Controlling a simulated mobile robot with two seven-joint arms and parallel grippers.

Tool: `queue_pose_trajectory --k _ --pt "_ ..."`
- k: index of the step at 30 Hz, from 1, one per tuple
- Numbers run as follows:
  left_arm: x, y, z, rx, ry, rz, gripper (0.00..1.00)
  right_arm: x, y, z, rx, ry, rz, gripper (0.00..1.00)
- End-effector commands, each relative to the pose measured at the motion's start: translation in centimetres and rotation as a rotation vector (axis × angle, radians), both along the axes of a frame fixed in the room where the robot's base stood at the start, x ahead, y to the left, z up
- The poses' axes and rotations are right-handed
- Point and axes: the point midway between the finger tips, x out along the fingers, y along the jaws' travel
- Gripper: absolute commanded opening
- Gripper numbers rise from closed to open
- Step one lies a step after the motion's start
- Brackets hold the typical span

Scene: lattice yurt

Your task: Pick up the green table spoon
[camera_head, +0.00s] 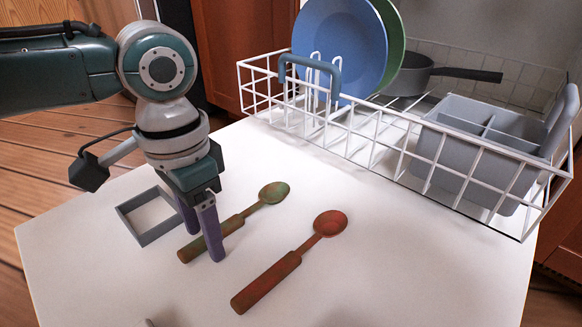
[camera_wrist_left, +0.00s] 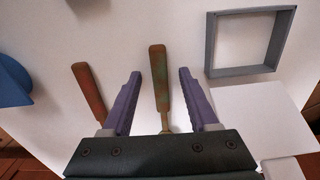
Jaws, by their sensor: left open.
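The green spoon (camera_head: 236,222) lies on the white table, its bowl pointing toward the dish rack and its handle toward the near left. My left gripper (camera_head: 204,246) points down at the handle, with one purple finger on either side of it. In the left wrist view, the green spoon's handle (camera_wrist_left: 159,80) runs between the open fingers of the left gripper (camera_wrist_left: 160,72), with gaps on both sides. The spoon's bowl is hidden there behind the gripper body. My right gripper is not seen.
A red-brown spoon (camera_head: 290,262) lies roughly parallel to the right. A grey square frame (camera_head: 142,238) lies left of the gripper. A white wire rack (camera_head: 352,140) at the back holds a blue plate (camera_head: 338,40), a green plate (camera_head: 394,45), a dark pan (camera_head: 410,76) and a grey holder (camera_head: 455,150).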

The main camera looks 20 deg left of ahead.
Motion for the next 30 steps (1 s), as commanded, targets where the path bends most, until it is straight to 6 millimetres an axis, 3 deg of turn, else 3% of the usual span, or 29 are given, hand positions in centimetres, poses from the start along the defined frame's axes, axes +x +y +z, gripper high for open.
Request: queue_pose_trajectory --k 5,21,30 --pt "0.02 -0.01 0.18 0.000 -0.001 0.000 0.59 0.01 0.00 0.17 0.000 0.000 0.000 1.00" --pt "0.00 -0.01 0.15 0.000 0.000 -0.001 0.00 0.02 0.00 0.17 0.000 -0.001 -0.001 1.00" --pt "0.00 -0.01 0.15 0.000 0.000 -0.001 0.00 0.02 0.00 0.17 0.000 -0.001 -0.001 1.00"
